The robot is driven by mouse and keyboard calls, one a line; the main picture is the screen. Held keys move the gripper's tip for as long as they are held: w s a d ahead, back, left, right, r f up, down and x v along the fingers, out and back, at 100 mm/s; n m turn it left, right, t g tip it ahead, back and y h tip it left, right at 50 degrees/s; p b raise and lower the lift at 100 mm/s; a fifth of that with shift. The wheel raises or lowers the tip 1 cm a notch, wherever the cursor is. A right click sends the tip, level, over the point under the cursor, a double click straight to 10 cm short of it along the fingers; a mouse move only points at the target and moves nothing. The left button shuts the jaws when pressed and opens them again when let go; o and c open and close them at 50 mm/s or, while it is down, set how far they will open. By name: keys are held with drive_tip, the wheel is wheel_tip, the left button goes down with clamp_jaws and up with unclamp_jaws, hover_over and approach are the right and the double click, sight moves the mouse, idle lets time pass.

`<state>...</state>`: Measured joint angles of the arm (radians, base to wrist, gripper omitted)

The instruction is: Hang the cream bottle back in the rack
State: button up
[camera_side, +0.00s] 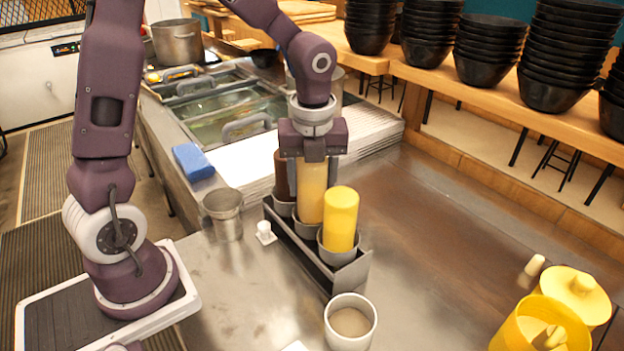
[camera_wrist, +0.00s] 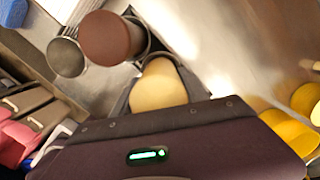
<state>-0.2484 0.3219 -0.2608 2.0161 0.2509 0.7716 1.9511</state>
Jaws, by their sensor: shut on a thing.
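The cream bottle (camera_side: 312,193) stands upright in the middle holder of the rack (camera_side: 318,270), between the brown bottle (camera_side: 282,176) and the yellow bottle (camera_side: 341,218). My gripper (camera_side: 313,155) is above the rack and shut on the upper part of the cream bottle. The bottle's lower end is hidden by the holder's rim. In the wrist view the cream bottle (camera_wrist: 158,88) shows just beyond the gripper's body, with the brown bottle (camera_wrist: 113,38) behind it. My fingertips are hidden in the wrist view.
A metal cup (camera_side: 223,215) stands left of the rack, near a small white piece (camera_side: 265,232). A white cup (camera_side: 350,324) of pale contents is in front. Yellow containers (camera_side: 545,325) are at right. Black bowls (camera_side: 490,50) line the back shelf. The counter right of the rack is clear.

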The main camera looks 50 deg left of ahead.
drive_tip(key=shift+f, duration=1.2)
drive_tip(key=o, duration=0.8)
drive_tip(key=shift+o, duration=0.3)
drive_tip(key=o, duration=0.3)
drive_tip(key=shift+o, duration=0.2)
drive_tip(key=shift+r, duration=3.75)
